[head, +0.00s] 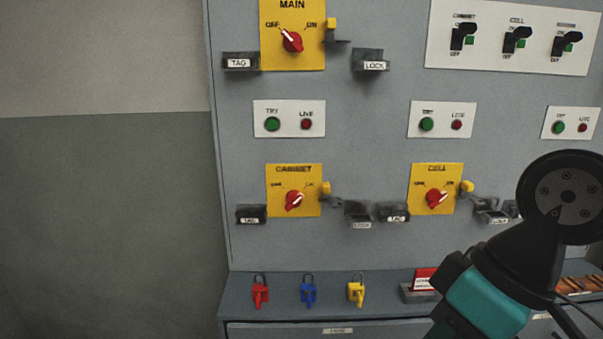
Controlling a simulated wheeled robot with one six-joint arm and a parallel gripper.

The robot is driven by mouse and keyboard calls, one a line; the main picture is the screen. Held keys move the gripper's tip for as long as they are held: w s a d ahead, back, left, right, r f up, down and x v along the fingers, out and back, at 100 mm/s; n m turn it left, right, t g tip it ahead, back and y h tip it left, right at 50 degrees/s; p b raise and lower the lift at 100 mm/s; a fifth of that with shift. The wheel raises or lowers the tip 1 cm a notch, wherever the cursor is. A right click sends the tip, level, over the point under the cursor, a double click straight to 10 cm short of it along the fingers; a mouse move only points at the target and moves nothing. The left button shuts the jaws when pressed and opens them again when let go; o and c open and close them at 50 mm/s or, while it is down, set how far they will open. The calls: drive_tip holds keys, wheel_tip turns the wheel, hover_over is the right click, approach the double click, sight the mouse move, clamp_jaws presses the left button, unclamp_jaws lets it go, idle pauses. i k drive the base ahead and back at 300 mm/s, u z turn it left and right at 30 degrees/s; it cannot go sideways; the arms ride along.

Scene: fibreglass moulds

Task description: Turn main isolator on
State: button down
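The main isolator is a red rotary knob (292,41) on a yellow plate (292,62) marked MAIN, at the top of the grey panel in the head view. Its white pointer leans up and left, towards OFF; ON is marked at the right. A yellow tab (331,24) sticks out at the plate's right edge, clear of the knob's face. My arm shows at the lower right, well away from the knob. I see no gripper fingers.
TAG (240,62) and LOCK (371,64) holders flank the main plate. Below are the CABINET knob (294,201) and CELL knob (436,198), both pointing up and right. Red (260,292), blue (308,291) and yellow (355,291) padlocks stand on the ledge.

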sight(292, 41)
drive_tip(key=u, duration=0.5)
drive_tip(key=k, duration=0.6)
drive_tip(key=u, duration=0.75)
drive_tip(key=i, duration=1.35)
drive_tip(key=z, duration=0.7)
